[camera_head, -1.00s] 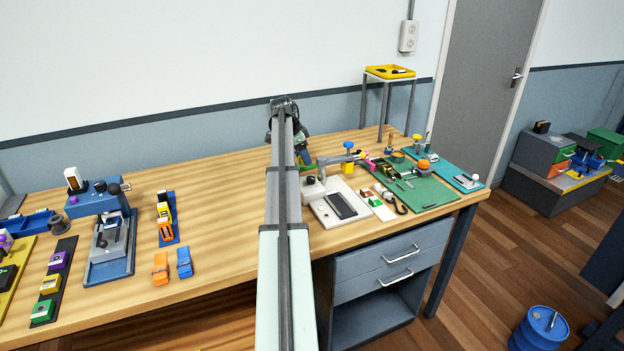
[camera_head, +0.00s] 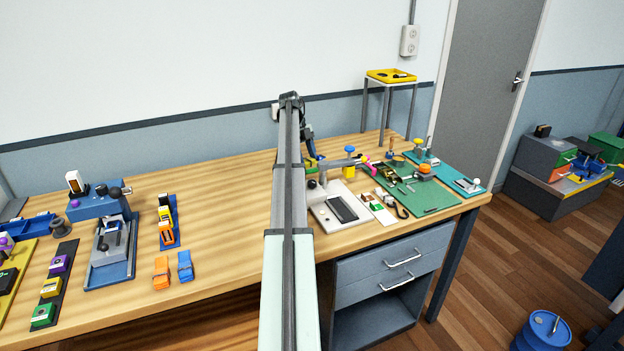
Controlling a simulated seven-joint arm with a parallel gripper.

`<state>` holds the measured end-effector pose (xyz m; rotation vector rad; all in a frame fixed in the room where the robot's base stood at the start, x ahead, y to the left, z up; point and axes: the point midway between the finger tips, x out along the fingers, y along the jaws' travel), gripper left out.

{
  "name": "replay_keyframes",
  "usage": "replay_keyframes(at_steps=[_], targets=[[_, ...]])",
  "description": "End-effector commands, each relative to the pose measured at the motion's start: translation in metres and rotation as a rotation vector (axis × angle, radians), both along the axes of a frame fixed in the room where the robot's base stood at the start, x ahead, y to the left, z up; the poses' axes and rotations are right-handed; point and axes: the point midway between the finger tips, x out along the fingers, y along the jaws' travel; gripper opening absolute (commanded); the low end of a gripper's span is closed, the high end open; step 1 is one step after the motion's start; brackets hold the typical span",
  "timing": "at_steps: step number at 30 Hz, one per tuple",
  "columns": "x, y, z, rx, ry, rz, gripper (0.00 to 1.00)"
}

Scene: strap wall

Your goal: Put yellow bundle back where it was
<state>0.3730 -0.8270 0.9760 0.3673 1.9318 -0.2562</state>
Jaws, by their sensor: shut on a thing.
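My gripper (camera_head: 312,160) is at the far end of my arm, low over the back middle of the table, just behind the white device with the dark panel (camera_head: 342,208). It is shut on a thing. A small green and yellow patch shows at the gripper, but it is too small to tell whether this is the yellow bundle. An orange bundle (camera_head: 161,273) and a blue bundle (camera_head: 185,266) lie side by side on the table at the left. I cannot pick out the yellow bundle for certain.
A blue strip (camera_head: 175,238) with coloured blocks stands behind the bundles. A blue press (camera_head: 112,245) and a dark strip (camera_head: 62,270) are further left. A green mat (camera_head: 432,197) with small parts lies at the right. The wooden table (camera_head: 225,220) is clear between the bundles and my arm.

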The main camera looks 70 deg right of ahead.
Motion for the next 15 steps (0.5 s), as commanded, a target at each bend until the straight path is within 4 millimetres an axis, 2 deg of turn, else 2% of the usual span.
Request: replay_keyframes(at_steps=[9,15], targets=[[0.000,0.001,-0.026,0.009,0.004,-0.013,0.28],[0.000,0.001,-0.028,0.009,0.004,-0.013,0.28]])
